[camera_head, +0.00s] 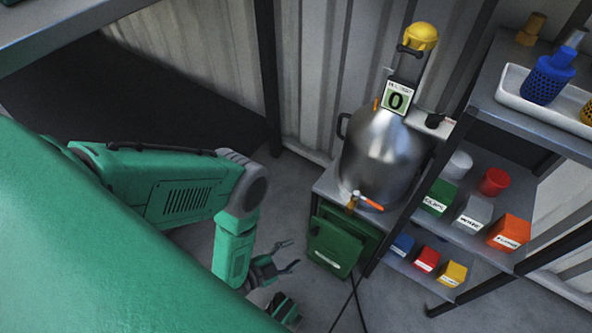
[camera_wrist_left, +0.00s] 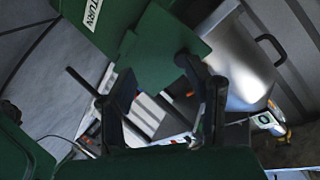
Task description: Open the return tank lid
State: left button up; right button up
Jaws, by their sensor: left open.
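The return tank (camera_head: 330,244) is a dark green box with a white label, low beside the metal drum in the head view. In the left wrist view the green tank (camera_wrist_left: 112,14) carries a label reading "RETURN", and a flat green panel (camera_wrist_left: 165,48), which looks like its lid, juts out behind the fingers. I cannot tell whether the lid is shut. My left gripper (camera_head: 290,256) is open and empty, just left of the tank in the head view. Its dark fingers (camera_wrist_left: 158,78) stand apart in the wrist view, with no clear contact on the panel.
A steel drum (camera_head: 385,155) with an orange-handled tap (camera_head: 371,203) stands on a low stand behind the tank. A shelf rack (camera_head: 478,237) with labelled coloured boxes is at the right. Dark cables (camera_head: 347,296) run near the tank. Grey floor lies around the gripper.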

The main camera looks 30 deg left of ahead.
pick_arm(q)
jog(key=s+a+p, duration=0.1)
jog(key=s+a, duration=0.1)
jog(key=s, duration=0.7)
jog(key=shift+a+f, duration=0.2)
jog(key=shift+a, duration=0.2)
dwell(0.7)
jog(key=v, duration=1.2)
